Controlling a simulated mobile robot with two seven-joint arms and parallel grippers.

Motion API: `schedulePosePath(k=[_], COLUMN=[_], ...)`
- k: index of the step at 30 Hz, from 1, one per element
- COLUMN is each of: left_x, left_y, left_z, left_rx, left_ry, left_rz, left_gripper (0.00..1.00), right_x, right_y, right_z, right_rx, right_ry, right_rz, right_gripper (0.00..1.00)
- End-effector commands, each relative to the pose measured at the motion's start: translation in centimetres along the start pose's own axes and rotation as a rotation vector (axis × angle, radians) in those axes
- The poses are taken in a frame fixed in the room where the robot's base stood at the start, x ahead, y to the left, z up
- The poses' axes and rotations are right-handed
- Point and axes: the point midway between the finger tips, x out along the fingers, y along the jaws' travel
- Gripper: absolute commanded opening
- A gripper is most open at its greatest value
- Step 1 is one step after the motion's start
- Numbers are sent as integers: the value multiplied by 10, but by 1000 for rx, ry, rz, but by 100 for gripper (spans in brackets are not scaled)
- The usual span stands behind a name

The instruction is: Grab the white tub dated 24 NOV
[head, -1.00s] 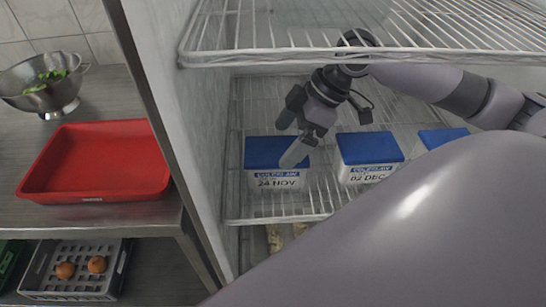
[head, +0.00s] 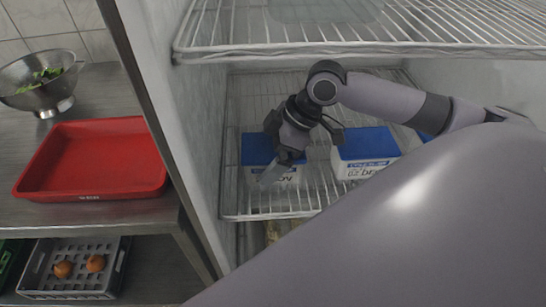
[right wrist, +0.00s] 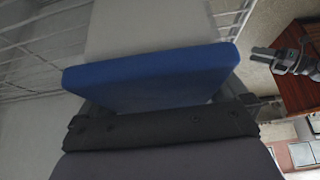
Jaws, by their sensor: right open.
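The white tub dated 24 NOV (head: 256,147) has a blue lid and stands on the fridge's wire shelf at the left; only the end of its date shows now. My right gripper (head: 272,174) is open and lies across the front of this tub, hiding part of the label. In the right wrist view, the tub's blue lid (right wrist: 150,80) lies between the spread fingers, close to the palm; whether they touch it I cannot tell. My left gripper (right wrist: 285,58) shows small at the right of the wrist view; its jaw state is unclear.
A second blue-lidded tub (head: 365,150), dated DEC, stands to the right, with another lid (head: 424,136) partly hidden behind my arm. An upper wire shelf (head: 350,50) hangs above. The fridge's left wall is close to the gripper. A red tray (head: 95,193) lies on the counter outside.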

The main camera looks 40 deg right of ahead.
Motion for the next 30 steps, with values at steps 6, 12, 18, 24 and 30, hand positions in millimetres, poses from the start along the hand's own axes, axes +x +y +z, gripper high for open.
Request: schedulePosePath(k=[6,12,18,24,30], left_x=[-2,-4,-4,-4,-4], left_y=[0,0,0,0,0], left_z=[-3,-5,-5,-5,-5], left_rx=[0,0,0,1,0], left_ry=[-1,-1,-1,-1,-1], left_rz=[0,1,1,1,1], left_gripper=[48,48,48,48,48], right_x=[1,3,4,4,3], right_y=[0,0,0,0,0], right_z=[1,2,2,2,1], right_rx=[1,1,1,0,-1], right_ry=[0,-1,-1,0,3], right_rz=[-1,-2,-1,-1,1], right_gripper=[100,100,100,71,42])
